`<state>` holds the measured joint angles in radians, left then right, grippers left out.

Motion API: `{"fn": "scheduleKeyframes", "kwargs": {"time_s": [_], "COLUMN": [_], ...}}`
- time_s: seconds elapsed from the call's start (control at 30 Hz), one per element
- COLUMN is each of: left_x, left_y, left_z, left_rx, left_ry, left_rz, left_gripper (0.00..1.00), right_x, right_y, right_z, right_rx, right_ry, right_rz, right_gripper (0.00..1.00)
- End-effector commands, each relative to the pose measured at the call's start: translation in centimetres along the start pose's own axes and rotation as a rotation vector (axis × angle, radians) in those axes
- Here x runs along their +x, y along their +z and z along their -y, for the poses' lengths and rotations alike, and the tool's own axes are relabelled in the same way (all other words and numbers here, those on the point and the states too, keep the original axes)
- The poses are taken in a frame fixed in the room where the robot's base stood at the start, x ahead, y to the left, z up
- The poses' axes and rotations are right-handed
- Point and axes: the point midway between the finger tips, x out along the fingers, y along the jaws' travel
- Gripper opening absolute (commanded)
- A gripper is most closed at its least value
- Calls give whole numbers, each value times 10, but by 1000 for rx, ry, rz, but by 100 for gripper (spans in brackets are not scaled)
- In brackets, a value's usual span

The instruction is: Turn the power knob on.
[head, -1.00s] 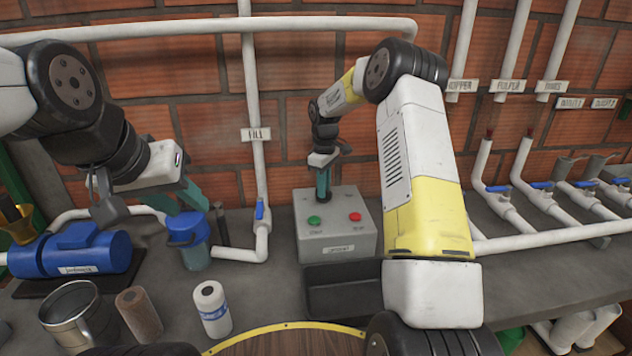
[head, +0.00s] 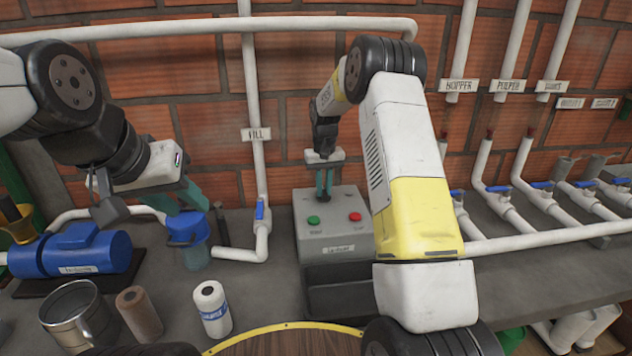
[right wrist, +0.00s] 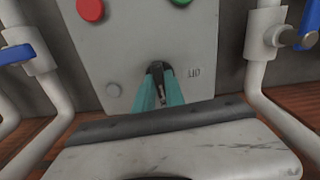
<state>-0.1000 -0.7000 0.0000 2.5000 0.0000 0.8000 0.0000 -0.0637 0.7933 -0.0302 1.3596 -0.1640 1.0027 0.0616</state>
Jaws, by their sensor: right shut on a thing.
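The grey control box (head: 312,235) stands on the counter against the brick wall, with a green button (head: 313,220) and a red button (head: 355,216) on top. My right gripper (head: 324,192) points down at the rear of its top. In the right wrist view, the teal fingers of the right gripper (right wrist: 161,90) are shut on a small dark knob (right wrist: 155,68) beside a label that seems to read "LID". The fingers hide much of the knob, so its setting is unclear. My left gripper (head: 182,200) is open and empty beside a blue-lidded jar (head: 190,240).
A white pipe with a blue-handled valve (head: 260,210) stands left of the box. A blue motor (head: 85,252), a metal mug (head: 75,312) and a paper roll (head: 212,308) are at left. Several valved pipes (head: 500,205) line the right.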

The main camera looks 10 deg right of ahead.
Motion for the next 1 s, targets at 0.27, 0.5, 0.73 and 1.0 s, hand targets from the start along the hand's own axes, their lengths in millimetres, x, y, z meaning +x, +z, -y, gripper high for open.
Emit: {"fn": "scheduleKeyframes", "kwargs": {"time_s": [0.27,0.5,0.73,1.0], "left_x": [0,0,0,0], "left_y": [0,0,0,0], "left_z": [0,0,0,0], "left_rx": [0,0,0,0], "left_ry": [0,0,0,0], "left_rz": [0,0,0,0], "left_gripper": [36,36,36,36], "right_x": [-1,-1,-1,-1], "right_y": [-2,-2,-2,-1], "right_z": [0,0,0,0], "right_rx": [77,92,91,90], "right_ry": [0,-1,-1,0], "right_rz": [-6,-6,-6,-3], "right_gripper": [0,0,0,36]}}
